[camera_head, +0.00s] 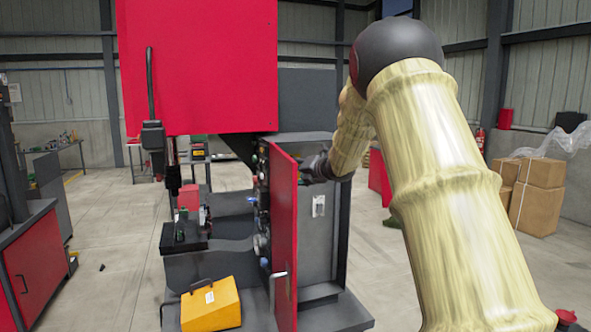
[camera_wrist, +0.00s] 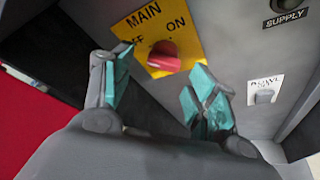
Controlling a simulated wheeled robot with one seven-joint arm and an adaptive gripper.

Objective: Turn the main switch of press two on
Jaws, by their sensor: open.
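The main switch is a red knob (camera_wrist: 163,58) on a yellow plate (camera_wrist: 185,42) marked MAIN, with ON at the right and a partly covered OFF at the left. My gripper (camera_wrist: 158,72) is open and empty. Its teal-padded fingers stand to the left and lower right of the knob; I cannot tell whether either touches it. The knob's exact setting is unclear. In the head view my gripper (camera_head: 316,166) is at the upper part of the open grey cabinet (camera_head: 318,240), behind the red door's edge. The main switch is hidden there.
The cabinet's red door (camera_head: 283,235) stands open left of my arm. A smaller switch labelled BOWL (camera_wrist: 265,96) and a SUPPLY fitting (camera_wrist: 285,5) are right of the main switch. A yellow box (camera_head: 211,306) stands low at the left. Cartons (camera_head: 538,190) are at far right.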

